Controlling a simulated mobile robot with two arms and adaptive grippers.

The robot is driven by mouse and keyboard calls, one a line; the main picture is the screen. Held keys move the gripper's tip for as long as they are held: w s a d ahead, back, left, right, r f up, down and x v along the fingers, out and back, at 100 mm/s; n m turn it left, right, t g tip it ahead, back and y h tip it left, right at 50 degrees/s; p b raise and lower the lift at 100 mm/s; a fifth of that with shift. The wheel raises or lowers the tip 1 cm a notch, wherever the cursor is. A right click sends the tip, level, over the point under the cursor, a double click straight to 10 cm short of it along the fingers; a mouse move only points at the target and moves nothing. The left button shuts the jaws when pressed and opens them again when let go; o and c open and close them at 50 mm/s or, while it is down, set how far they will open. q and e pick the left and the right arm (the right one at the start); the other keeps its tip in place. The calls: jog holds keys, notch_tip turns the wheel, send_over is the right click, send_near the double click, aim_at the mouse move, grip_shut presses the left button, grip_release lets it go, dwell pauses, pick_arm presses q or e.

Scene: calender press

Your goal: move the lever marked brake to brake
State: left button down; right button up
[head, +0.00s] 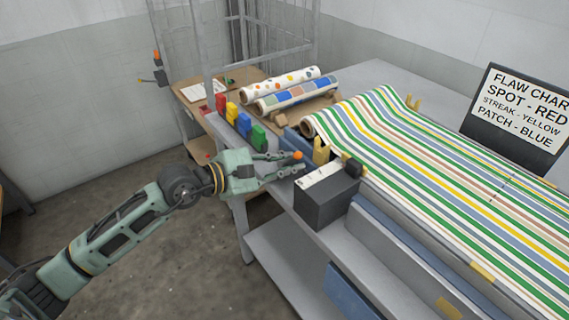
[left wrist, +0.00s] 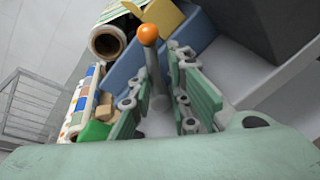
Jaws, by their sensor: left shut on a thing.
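A lever with an orange ball knob (head: 298,155) stands by the press's near side, next to a dark box (head: 326,203). The box's white top label (head: 318,177) is too small to read. My left gripper (head: 296,170) reaches in from the left, just below the knob. In the left wrist view the knob (left wrist: 149,34) tops a grey rod, with the fingers of my left gripper (left wrist: 158,95) on both sides of the rod, shut on it. The rod's lower end is partly hidden. My right gripper is not in view.
Striped fabric (head: 430,165) covers the press bed. Red, yellow, blue and green blocks (head: 244,124) stand in a row behind my gripper. Patterned rolls (head: 290,90) lie on the bench. A flaw chart sign (head: 520,107) stands at right. The floor at left is clear.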

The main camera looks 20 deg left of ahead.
pick_arm(q)
jog(key=shift+w+a+r, duration=0.3)
jog(key=shift+r, duration=0.15)
jog(key=c, duration=1.8)
grip_release()
jog(key=shift+f, duration=0.15)
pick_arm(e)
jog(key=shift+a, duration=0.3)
pick_arm(q)
jog(key=shift+s+d+f, duration=0.1)
jog(key=shift+s+f, duration=0.05)
